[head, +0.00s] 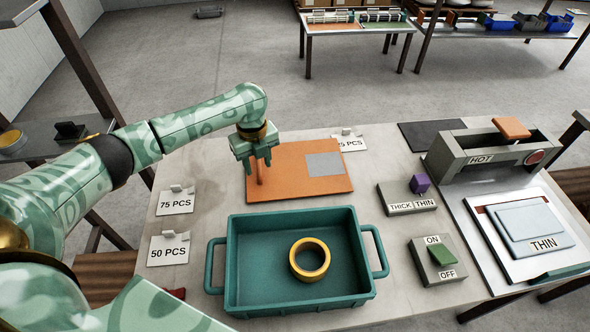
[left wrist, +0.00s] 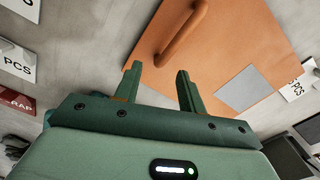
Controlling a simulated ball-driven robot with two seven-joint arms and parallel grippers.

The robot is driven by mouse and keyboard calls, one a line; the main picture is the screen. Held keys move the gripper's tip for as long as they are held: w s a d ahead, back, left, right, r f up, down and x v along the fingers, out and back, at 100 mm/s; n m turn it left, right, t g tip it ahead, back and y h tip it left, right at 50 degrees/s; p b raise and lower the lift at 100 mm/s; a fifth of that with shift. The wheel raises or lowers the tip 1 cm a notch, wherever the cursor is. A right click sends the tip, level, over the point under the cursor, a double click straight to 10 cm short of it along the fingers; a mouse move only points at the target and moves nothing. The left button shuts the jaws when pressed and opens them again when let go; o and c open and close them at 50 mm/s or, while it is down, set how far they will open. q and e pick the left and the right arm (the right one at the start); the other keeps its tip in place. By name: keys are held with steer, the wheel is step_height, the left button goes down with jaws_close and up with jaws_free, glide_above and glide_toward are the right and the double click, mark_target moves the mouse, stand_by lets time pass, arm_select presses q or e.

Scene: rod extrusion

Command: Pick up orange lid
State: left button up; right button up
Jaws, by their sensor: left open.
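The orange lid (head: 300,185) lies flat on the table behind the teal bin. It is a thin orange board with a grey square (head: 325,164) on its right part and an upright orange handle (head: 262,172) near its left edge. My left gripper (head: 257,166) is open over the left part of the lid, at the handle in the head view. In the left wrist view the lid (left wrist: 235,45) and its bar handle (left wrist: 182,32) show ahead of the open fingers (left wrist: 158,73), and the handle appears beyond the fingertips. My right gripper is not in view.
The teal bin (head: 240,218) holds a yellow ring (head: 309,260). Signs reading 75 PCS (head: 176,200) and 50 PCS (head: 169,248) stand at the left. A THICK/THIN switch (head: 407,198), an ON/OFF switch (head: 434,260) and a HOT machine (head: 470,160) occupy the right side.

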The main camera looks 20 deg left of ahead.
mark_target(260, 174)
arm_select(q)
step_height(260, 174, down, 4)
steer(key=shift+d+f+b, duration=0.1)
steer(key=shift+f+b, duration=0.1)
steer(key=shift+b, duration=0.7)
steer(key=shift+r, duration=0.1)
jaws_close()
steer(key=shift+r, duration=0.1)
